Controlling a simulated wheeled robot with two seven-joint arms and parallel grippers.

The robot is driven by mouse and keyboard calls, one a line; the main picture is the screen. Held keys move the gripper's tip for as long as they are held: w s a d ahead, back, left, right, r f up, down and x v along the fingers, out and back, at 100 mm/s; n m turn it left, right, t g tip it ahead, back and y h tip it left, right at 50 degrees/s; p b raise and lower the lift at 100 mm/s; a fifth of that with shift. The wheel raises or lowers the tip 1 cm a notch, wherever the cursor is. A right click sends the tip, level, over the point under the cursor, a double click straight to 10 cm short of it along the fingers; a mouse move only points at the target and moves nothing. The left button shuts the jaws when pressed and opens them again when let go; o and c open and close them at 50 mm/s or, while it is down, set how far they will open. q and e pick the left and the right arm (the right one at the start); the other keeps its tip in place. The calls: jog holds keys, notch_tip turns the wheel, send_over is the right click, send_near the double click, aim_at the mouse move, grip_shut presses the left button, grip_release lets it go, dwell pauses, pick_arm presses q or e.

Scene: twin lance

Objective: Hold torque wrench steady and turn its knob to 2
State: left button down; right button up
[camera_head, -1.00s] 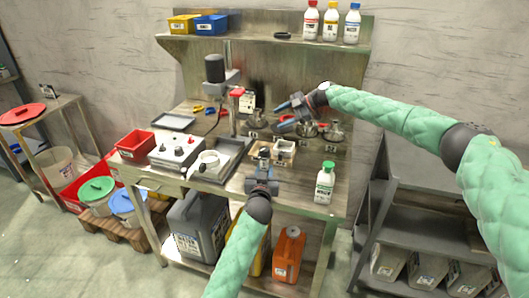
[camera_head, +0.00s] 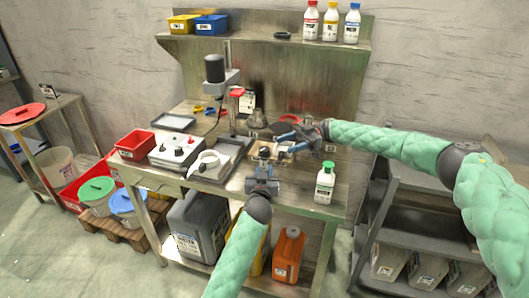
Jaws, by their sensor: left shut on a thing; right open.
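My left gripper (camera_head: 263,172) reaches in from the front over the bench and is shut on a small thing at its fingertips. This is likely the torque wrench, but it is too small and covered for its shape, knob or scale to be read. My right gripper (camera_head: 283,142) comes in from the right, just behind and to the right of the left one. Its blue-grey fingers are spread open, apart from the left gripper. I cannot tell whether it touches the wrench.
The metal bench (camera_head: 225,188) holds a grey tray (camera_head: 232,152), a white box with dials (camera_head: 178,150), a red bin (camera_head: 135,145) and a green-capped bottle (camera_head: 325,184) right of the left gripper. A drill-like stand (camera_head: 215,70) rises at the back. A shelf (camera_head: 265,37) hangs above.

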aim_at(264, 151)
jog(key=x, duration=1)
jog(key=shift+d, duration=0.1)
jog(key=c, duration=1)
